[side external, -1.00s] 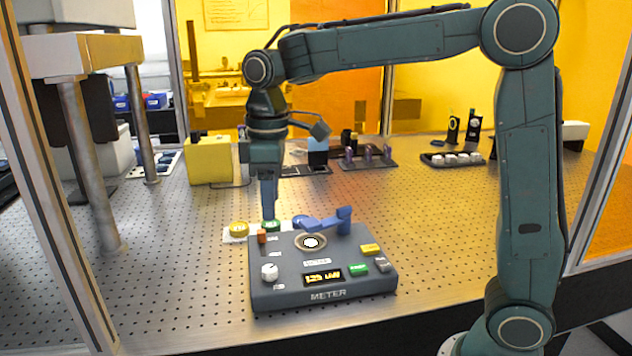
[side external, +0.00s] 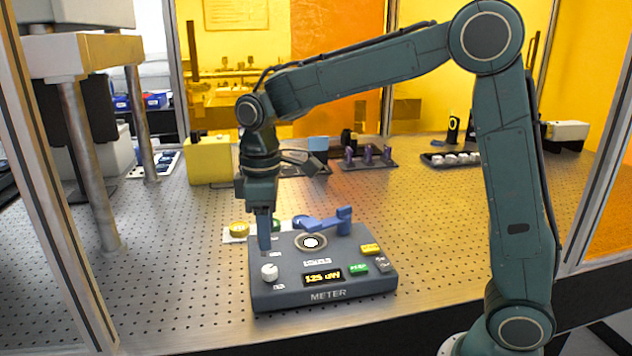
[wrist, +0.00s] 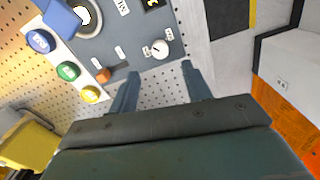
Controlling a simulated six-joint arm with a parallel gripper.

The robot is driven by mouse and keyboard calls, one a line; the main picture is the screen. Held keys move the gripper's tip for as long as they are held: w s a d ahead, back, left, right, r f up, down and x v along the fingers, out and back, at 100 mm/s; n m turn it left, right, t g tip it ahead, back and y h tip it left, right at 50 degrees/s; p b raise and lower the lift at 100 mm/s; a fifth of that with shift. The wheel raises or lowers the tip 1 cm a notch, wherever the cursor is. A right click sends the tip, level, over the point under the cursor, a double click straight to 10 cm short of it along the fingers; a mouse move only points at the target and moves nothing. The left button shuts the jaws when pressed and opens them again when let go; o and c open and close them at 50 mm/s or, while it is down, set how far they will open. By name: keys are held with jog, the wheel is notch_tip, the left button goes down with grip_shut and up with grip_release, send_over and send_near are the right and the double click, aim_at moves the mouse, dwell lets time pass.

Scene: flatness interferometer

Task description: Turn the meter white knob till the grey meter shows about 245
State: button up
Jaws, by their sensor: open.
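The grey meter (side external: 325,297) sits on the perforated table, its yellow display (side external: 323,278) reading about 125. The white knob (side external: 269,272) is at the meter's front left corner; it also shows in the wrist view (wrist: 160,48). My gripper (side external: 264,247) points down over the meter's left rear edge, behind the knob. In the wrist view my gripper (wrist: 158,72) has its two fingers apart, with nothing between them; the knob lies just beyond the fingertips. An orange switch (wrist: 103,76) is on the meter's edge, hidden behind my fingers in the side view.
A strip with coloured round caps (wrist: 67,71) lies beside the meter. The table to the left is open.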

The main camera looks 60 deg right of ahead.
aim_at(269, 268)
notch_tip(269, 268, down, 8)
jog(key=shift+f, duration=0.15)
dwell(0.3)
jog(key=c, duration=1)
